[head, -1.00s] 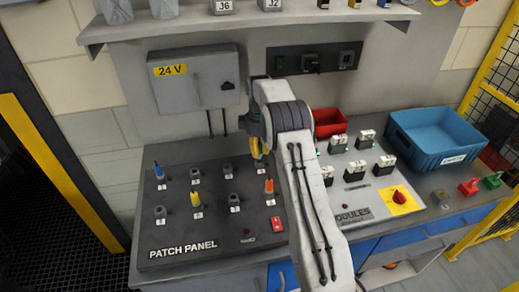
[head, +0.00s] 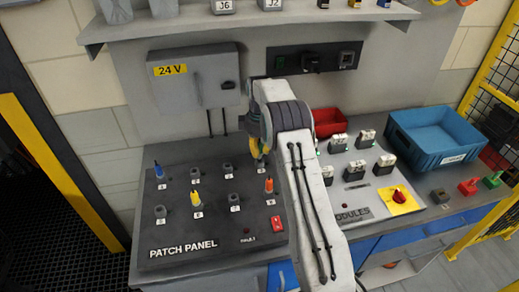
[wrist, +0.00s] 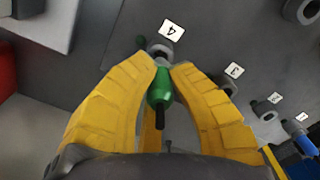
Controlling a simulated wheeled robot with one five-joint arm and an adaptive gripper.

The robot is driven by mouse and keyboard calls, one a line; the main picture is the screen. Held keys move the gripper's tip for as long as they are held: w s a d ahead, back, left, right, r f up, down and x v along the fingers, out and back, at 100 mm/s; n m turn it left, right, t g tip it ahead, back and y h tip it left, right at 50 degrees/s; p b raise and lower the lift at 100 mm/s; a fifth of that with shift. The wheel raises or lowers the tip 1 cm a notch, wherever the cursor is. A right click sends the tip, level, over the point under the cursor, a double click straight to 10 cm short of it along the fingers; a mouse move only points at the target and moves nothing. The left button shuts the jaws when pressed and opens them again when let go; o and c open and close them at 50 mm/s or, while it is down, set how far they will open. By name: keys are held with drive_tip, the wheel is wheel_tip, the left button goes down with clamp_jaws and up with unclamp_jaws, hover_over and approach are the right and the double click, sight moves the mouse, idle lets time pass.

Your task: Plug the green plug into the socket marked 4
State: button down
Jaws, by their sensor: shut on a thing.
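My gripper (wrist: 163,70) has its yellow fingers shut on the green plug (wrist: 159,92), with the plug's dark tail toward the camera. The grey socket marked 4 (wrist: 161,48) lies directly beyond the plug in the wrist view, beside its white label. The plug's front end overlaps the socket; I cannot tell how deep it sits. In the head view my gripper (head: 258,150) is over the back right of the patch panel (head: 205,238). My arm hides socket 4 and the green plug there.
A blue plug (head: 159,170), a yellow plug (head: 195,199) and an orange plug (head: 269,185) stand in other sockets. Empty socket 3 (wrist: 229,86) is near my right finger. White modules, a red bin (head: 328,123) and a blue crate (head: 433,140) are to the right.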

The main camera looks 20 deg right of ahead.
sight(260, 152)
drive_tip(key=shift+f+b, duration=0.85)
drive_tip(key=shift+f, duration=0.65)
drive_tip(key=c, duration=1.2)
unclamp_jaws()
wheel_tip(260, 152, up, 11)
drive_tip(key=shift+r, duration=0.5)
drive_tip(key=shift+r, duration=0.1)
